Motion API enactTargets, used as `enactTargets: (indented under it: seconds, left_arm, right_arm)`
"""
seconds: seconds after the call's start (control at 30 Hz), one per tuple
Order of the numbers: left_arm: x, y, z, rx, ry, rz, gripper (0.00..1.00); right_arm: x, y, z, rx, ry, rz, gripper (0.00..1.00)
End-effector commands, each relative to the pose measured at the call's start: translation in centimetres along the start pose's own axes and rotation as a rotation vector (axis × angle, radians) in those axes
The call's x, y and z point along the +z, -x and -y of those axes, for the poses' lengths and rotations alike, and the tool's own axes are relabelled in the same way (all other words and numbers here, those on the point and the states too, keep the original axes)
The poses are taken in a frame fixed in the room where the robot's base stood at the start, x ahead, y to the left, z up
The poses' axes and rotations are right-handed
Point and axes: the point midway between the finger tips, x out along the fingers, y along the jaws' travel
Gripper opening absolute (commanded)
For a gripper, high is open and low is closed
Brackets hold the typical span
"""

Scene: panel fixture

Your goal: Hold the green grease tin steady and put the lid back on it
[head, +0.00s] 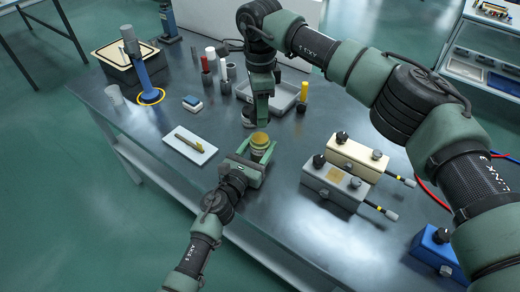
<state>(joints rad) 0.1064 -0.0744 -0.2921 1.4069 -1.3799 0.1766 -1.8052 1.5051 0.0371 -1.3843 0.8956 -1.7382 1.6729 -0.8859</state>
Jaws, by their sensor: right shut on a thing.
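The green grease tin (260,150) stands upright on the bench in the middle of the head view. Its round top looks yellow-brown. My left gripper (256,154) reaches in from the front with its fingers on either side of the tin; whether they touch it is too small to tell. My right gripper (249,121) points down just behind the tin and is shut on a small dark thing low over the bench. That thing is mostly hidden by the fingers, and it appears to be the lid.
A white tray with a yellow-brown tool (190,140) lies to the left. A grey bin (284,92) stands behind my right gripper. Cream (352,157) and grey (334,186) boxes with knobs stand to the right. Several cylinders stand at the back. The front left bench is clear.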

Motion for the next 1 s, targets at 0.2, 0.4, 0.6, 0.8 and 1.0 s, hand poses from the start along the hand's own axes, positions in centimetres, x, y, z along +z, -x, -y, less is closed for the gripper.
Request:
enactTargets:
  seconds: [0.2,0.4,0.6,0.8,1.0]
  left_arm:
    - [0.0,0.0,0.0,0.000,0.000,0.000,0.00]
    - [0.0,0.0,0.0,0.000,0.000,-0.001,0.00]
    - [0.0,0.0,0.0,0.000,0.000,-0.001,0.00]
    - [-0.1,0.0,0.0,0.000,0.000,-0.001,0.00]
    - [-0.1,0.0,0.0,0.000,0.000,-0.001,0.00]
  right_arm:
    - [0.0,0.0,0.0,0.000,0.000,0.000,0.11]
    - [0.0,-1.7,-0.1,0.003,0.000,-0.001,0.11]
    - [0.0,-4.5,0.0,0.001,-0.001,-0.002,0.11]
    - [0.1,-5.0,0.0,-0.001,0.000,-0.002,0.11]
    - [0.1,-5.0,0.0,-0.001,0.000,-0.001,0.11]
